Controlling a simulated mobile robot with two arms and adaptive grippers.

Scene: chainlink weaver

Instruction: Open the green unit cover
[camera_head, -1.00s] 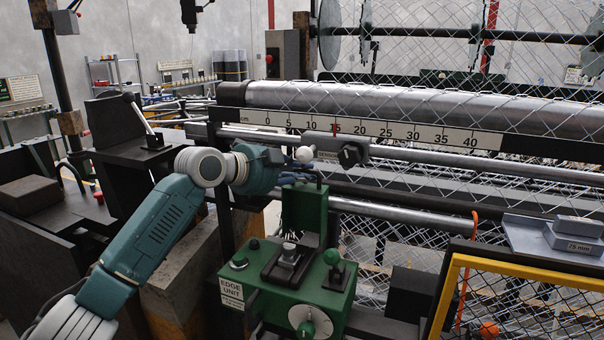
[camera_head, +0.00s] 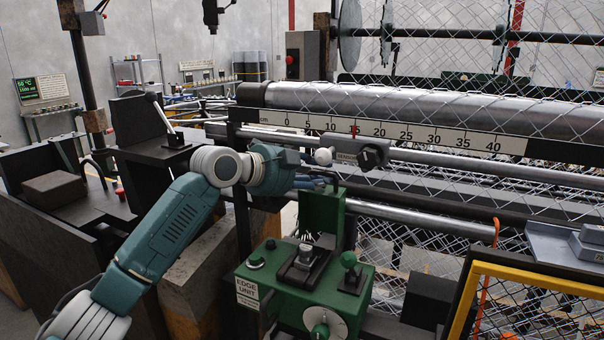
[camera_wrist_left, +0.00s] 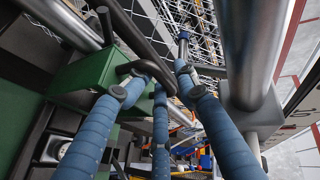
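The green edge unit (camera_head: 300,290) stands at front centre with an "EDGE UNIT" label. Its green cover (camera_head: 322,212) stands upright at the back of the unit, with a dark bar handle at its top. My left gripper (camera_head: 312,184) is at the top of the cover, by the handle. The green cover (camera_wrist_left: 85,82) is to the left. My right gripper is out of view.
A steel roller (camera_head: 400,105) and a centimetre scale (camera_head: 400,133) lie behind the unit. A knob (camera_head: 370,157) sits on the rail right of my gripper. A yellow-framed mesh guard (camera_head: 540,280) and a grey tray (camera_head: 550,245) are at right.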

